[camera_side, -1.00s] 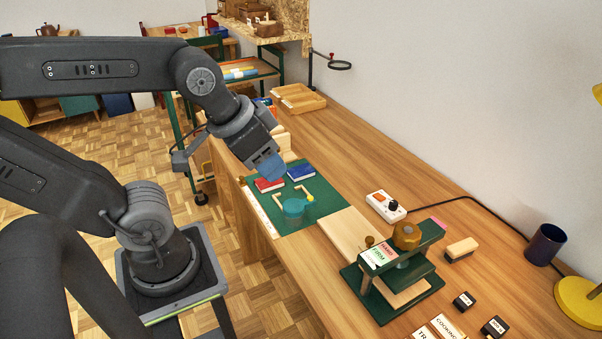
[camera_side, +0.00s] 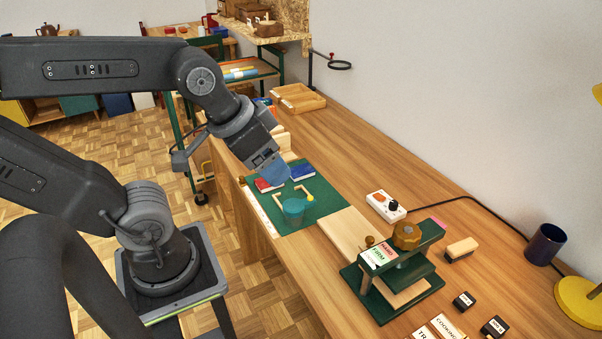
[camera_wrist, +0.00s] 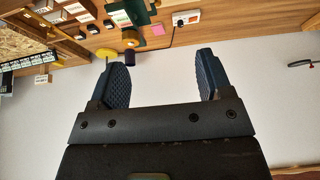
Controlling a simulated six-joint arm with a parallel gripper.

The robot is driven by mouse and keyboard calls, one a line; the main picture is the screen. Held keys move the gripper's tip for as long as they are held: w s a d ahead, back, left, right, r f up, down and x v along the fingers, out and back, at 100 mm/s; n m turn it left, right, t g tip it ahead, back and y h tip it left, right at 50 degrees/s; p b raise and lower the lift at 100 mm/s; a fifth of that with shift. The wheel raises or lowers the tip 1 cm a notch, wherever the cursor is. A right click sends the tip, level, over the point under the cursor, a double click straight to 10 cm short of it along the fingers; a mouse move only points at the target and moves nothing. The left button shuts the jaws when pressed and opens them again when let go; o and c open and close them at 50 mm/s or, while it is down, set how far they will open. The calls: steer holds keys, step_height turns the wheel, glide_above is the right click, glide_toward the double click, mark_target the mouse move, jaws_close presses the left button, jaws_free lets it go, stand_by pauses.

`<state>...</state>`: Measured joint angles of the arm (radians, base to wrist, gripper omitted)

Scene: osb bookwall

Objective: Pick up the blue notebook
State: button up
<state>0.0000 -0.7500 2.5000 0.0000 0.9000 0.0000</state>
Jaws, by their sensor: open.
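The blue notebook (camera_side: 303,171) lies flat on the green cutting mat (camera_side: 326,205), next to a red notebook (camera_side: 262,186). My gripper (camera_side: 276,174) hangs above the mat in the side view, its fingers overlapping the gap between the two notebooks and hiding part of them. I cannot tell its exact height over them. In the wrist view my gripper (camera_wrist: 161,62) is open, with two ridged dark blue fingers apart and nothing between them. The notebooks do not show in the wrist view.
A green press (camera_side: 402,265) is nearer on the bench. A wooden tray (camera_side: 299,101) lies farther back. The bench right of the mat is mostly clear.

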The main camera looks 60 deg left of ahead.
steer(key=o, duration=0.3)
steer(key=w+a+r+g, duration=0.2)
steer(key=w+a, duration=0.4)
steer(key=w, duration=0.5)
steer(key=g, duration=0.4)
glide_above(301, 170)
step_height(301, 170, down, 29)
steer(key=shift+s, duration=0.1)
steer(key=shift+f, duration=3.15)
